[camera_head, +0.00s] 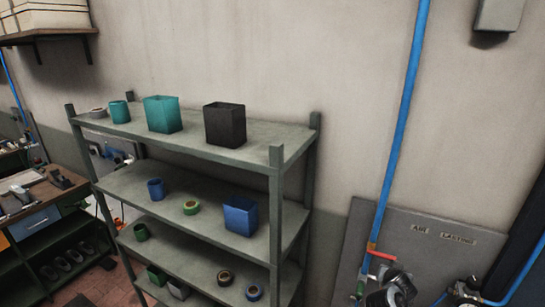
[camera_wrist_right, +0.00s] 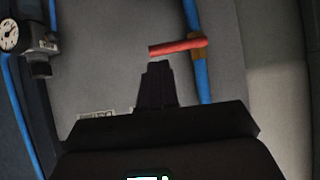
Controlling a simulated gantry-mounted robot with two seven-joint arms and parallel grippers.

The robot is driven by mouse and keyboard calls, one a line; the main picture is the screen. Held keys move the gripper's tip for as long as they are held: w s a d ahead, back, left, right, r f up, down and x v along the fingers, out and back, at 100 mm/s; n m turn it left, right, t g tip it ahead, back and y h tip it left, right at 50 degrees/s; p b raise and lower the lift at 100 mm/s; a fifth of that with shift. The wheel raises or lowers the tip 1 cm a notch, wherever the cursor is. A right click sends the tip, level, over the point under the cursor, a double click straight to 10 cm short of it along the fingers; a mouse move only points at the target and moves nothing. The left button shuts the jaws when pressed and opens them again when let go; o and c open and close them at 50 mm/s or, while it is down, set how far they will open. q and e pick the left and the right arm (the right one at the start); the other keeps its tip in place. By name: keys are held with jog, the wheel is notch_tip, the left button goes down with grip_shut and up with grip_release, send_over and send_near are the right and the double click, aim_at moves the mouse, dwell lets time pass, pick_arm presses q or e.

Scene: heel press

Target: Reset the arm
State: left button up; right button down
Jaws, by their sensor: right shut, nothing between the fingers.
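My right gripper (camera_wrist_right: 155,70) shows in the right wrist view, its dark fingers together and empty. Its tips appear just below the red valve handle (camera_wrist_right: 176,47) in that picture; I cannot tell how far apart they are in depth. In the head view the red handle (camera_head: 380,254) sticks out to the right from the blue pipe (camera_head: 398,120). Dark and grey parts at the bottom edge below it seem to belong to my right arm, but its fingers cannot be made out there. My left gripper is not in view.
A grey panel (camera_head: 447,250) on the wall carries the pipe and a regulator with a gauge (camera_wrist_right: 10,36). A metal shelf (camera_head: 237,152) with bins, cups and tape rolls stands left of it. A workbench (camera_head: 47,200) is at the far left.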

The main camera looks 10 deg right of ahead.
jog(key=s+d+f+n+g, duration=0.1)
jog(key=s+f+n, duration=0.2)
jog(key=s+f, duration=0.6)
jog(key=s+d+f+n+g, duration=0.1)
jog(key=s+f+n, duration=0.1)
jog(key=s+f, duration=0.65)
jog(key=s+a+r+n+y, duration=0.2)
jog(key=s+a+n, duration=0.1)
jog(key=s+a, duration=0.65)
jog(key=s+a+r+n+y, duration=0.25)
jog(key=s+a, duration=0.45)
jog(key=a, duration=0.5)
jog(key=s+a+r+g+y, duration=0.2)
jog(key=s+a+r+g, duration=0.1)
jog(key=s+a+r, duration=0.3)
jog(key=shift+a+r+m, duration=0.45)
jog(key=shift+a+r, duration=0.6)
jog(key=shift+a, duration=0.45)
